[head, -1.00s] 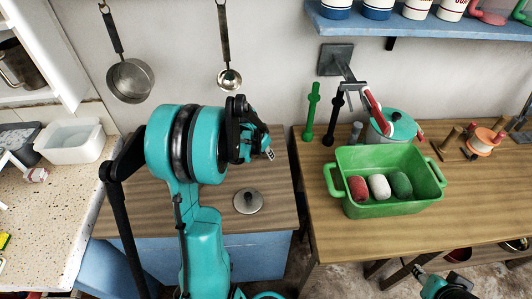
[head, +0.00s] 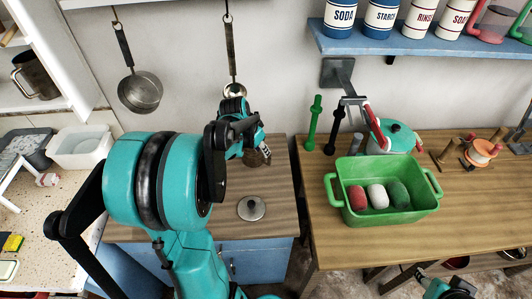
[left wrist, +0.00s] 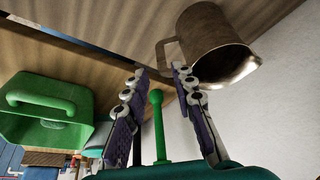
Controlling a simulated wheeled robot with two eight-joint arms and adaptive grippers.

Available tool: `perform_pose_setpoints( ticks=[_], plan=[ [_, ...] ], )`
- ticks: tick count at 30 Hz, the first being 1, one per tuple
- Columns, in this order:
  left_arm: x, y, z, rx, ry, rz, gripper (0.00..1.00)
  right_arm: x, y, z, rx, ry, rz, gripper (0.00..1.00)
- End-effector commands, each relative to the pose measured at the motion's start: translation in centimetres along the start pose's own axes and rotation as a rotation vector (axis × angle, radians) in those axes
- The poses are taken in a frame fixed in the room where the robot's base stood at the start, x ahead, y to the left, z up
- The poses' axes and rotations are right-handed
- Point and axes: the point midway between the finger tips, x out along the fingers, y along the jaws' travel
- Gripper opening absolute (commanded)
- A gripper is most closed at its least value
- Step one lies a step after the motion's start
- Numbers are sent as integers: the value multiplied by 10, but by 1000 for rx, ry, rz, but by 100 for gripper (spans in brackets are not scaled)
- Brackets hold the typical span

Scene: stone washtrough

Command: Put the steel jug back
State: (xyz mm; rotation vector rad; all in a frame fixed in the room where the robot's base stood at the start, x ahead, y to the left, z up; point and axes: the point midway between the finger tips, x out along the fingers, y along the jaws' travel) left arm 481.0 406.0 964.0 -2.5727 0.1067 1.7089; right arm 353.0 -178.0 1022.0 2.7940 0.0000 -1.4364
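The steel jug (left wrist: 222,48) is a brownish metal jug with a loop handle. In the left wrist view it stands on the wooden counter at the upper right, its handle facing my fingers. In the head view only a small part of the jug (head: 250,159) shows behind my left gripper (head: 262,150). In the left wrist view my left gripper (left wrist: 160,72) is open, with its tips apart and the handle just beyond or between them; contact cannot be told. My right gripper (head: 405,274) is partly in view at the bottom right, its fingers unclear.
A round lid (head: 251,208) lies on the counter in front of the jug. A green tub (head: 390,214) stands on the right table. A ladle (head: 232,60) and a pan (head: 140,92) hang on the wall. Another dark mug (head: 36,76) stands in the left cupboard.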

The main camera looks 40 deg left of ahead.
Motion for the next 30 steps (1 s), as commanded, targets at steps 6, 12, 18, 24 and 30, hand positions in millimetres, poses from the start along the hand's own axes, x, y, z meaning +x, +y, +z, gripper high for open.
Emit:
perform_pose_setpoints(
  ticks=[6,12,18,24,30],
  plan=[
    [-28,48,-3,-4,16,-18,26,-1,0,0,0,0,0,42],
    [-68,140,14,-28,75,-50,26,-1,0,0,0,0,0,42],
    [-92,206,49,-52,158,-53,26,-1,0,0,0,0,0,42],
    [-97,234,72,-71,212,-41,26,-1,0,0,0,0,0,42],
    [-98,238,76,-78,225,-38,26,-1,0,0,0,0,0,42]
  ],
)
